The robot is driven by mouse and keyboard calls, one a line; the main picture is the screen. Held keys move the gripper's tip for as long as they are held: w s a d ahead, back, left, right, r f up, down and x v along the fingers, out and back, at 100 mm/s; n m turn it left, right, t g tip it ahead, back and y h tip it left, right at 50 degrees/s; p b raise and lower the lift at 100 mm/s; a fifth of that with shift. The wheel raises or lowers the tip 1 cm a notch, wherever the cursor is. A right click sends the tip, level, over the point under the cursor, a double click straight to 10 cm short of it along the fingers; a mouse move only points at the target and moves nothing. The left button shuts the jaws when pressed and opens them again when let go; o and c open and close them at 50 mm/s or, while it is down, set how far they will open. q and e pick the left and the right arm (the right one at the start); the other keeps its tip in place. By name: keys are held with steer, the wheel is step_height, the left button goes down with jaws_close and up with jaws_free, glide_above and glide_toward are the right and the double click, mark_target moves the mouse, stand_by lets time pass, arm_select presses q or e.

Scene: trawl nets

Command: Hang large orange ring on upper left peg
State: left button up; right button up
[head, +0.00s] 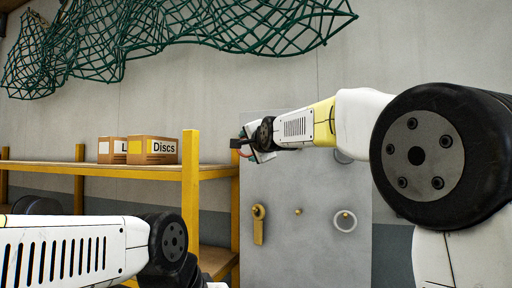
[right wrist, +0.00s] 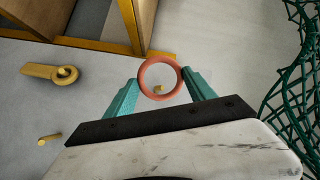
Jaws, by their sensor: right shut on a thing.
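My right gripper (right wrist: 160,85) is shut on the large orange ring (right wrist: 145,70), holding it between its two teal fingers. In the right wrist view a small brass peg (right wrist: 158,89) shows through the ring's opening. I cannot tell whether the ring is around the peg or only in front of it. In the head view the right gripper (head: 243,148) is at the upper left of the grey peg panel (head: 305,260), and the ring is mostly hidden there. My left arm is at the lower left; its gripper is not seen.
On the panel's lower row are a yellow tag-like piece (head: 258,226), a bare peg (head: 298,211) and a white ring (head: 345,222). Another ring (head: 343,157) is partly behind my right arm. A yellow shelf post (head: 191,190) stands left of the panel. A green net (head: 240,25) hangs above.

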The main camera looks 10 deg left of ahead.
steer(key=w+d+f, duration=0.2)
steer(key=w, duration=0.7)
steer(key=shift+w, duration=0.25)
stand_by(0.8)
steer(key=shift+f, duration=0.15)
stand_by(0.3)
steer(key=o, duration=1.6)
steer(key=shift+w, duration=0.1)
